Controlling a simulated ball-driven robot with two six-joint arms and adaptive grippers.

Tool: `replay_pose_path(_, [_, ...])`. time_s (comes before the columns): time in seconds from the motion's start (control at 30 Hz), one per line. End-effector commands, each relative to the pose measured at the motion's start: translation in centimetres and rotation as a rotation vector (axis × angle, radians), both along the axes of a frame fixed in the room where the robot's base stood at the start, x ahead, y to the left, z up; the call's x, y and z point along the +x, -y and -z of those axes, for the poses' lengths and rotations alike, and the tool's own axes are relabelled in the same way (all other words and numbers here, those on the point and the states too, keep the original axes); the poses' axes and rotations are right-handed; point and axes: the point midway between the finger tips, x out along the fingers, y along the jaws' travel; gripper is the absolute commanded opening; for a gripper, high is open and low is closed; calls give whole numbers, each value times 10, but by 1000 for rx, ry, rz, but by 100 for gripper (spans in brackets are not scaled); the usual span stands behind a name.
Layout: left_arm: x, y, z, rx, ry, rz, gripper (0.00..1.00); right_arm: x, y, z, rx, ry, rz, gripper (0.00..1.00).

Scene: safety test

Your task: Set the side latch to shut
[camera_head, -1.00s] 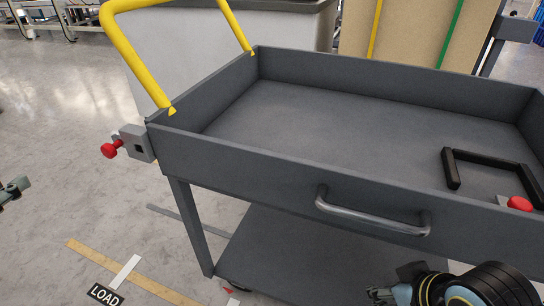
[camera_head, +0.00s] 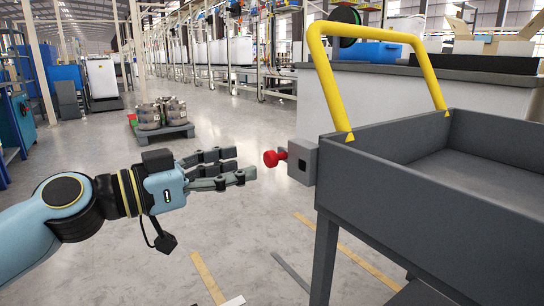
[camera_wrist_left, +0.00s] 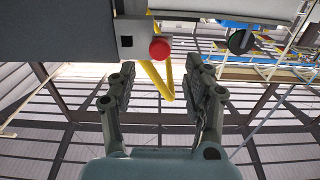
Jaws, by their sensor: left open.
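The side latch is a grey block (camera_head: 302,161) with a red knob (camera_head: 275,158) on the left end of the grey cart (camera_head: 420,200). The knob points left, out from the block. My left gripper (camera_head: 246,168) is open and empty, just left of the knob, with its fingers pointing at it and a small gap between. In the left wrist view the red knob (camera_wrist_left: 159,49) shows beyond and between the open fingers (camera_wrist_left: 160,85), with the latch block (camera_wrist_left: 130,40) beside it. My right gripper is not in view.
A yellow handle (camera_head: 322,75) rises from the cart's left end, above the latch. A pallet with metal parts (camera_head: 162,120) stands on the floor farther back. The floor (camera_head: 200,240) around my left arm is clear.

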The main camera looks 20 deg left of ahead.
Motion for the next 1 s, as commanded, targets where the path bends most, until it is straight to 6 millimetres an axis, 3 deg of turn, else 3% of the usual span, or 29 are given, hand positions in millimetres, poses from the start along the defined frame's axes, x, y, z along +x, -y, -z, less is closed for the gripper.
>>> replay_pose_path(0.1, [17, 13, -3, -8, 2, -3, 50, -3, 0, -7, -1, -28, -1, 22])
replay_pose_path(0.4, [51, 40, 1, -3, -1, 0, 50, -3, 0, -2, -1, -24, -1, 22])
replay_pose_path(0.8, [57, 45, 1, 0, -3, 1, 50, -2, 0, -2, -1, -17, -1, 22])
replay_pose_path(1.0, [57, 44, 1, 0, -3, 0, 24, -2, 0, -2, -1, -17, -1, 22])
